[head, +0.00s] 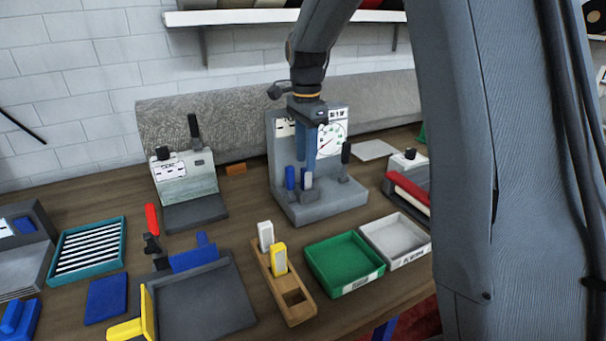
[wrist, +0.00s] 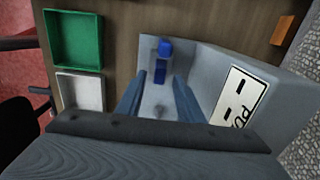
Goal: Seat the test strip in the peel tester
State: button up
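The peel tester (head: 325,208) is a grey upright unit with a round dial and a flat base, at the centre of the head view. It also shows in the wrist view (wrist: 210,65). My gripper (head: 308,168) points down in front of the dial, above the base. Beyond the fingertips is a small blue part (wrist: 165,47) on the base. In the head view, a blue piece (head: 290,178) and a small pale piece (head: 307,180) stand low there. I cannot tell which is the test strip.
A green tray (head: 345,262) and a white tray (head: 397,240) lie in front of the tester. A wooden holder (head: 298,310) bears a white and a yellow block. Another grey device (head: 185,180) stands left. A black lever (head: 345,155) rises at the tester's right.

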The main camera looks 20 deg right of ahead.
notch_tip(320, 180, up, 6)
jog(key=shift+f+b, duration=0.2)
jog(key=shift+b, duration=0.2)
jog(key=s+f+n, duration=0.5)
jog(key=s, duration=0.3)
jog(key=s+f+n, duration=0.5)
jog(key=s, duration=0.3)
jog(key=s+f+n+t, duration=0.1)
jog(key=s+f+n, duration=0.4)
jog(key=s, duration=0.3)
jog(key=shift+s+a+f+n, duration=0.2)
jog(key=shift+s+f+n, duration=0.1)
jog(key=shift+f, duration=0.3)
jog(key=shift+s+a+f, duration=0.15)
jog(key=shift+s, duration=0.1)
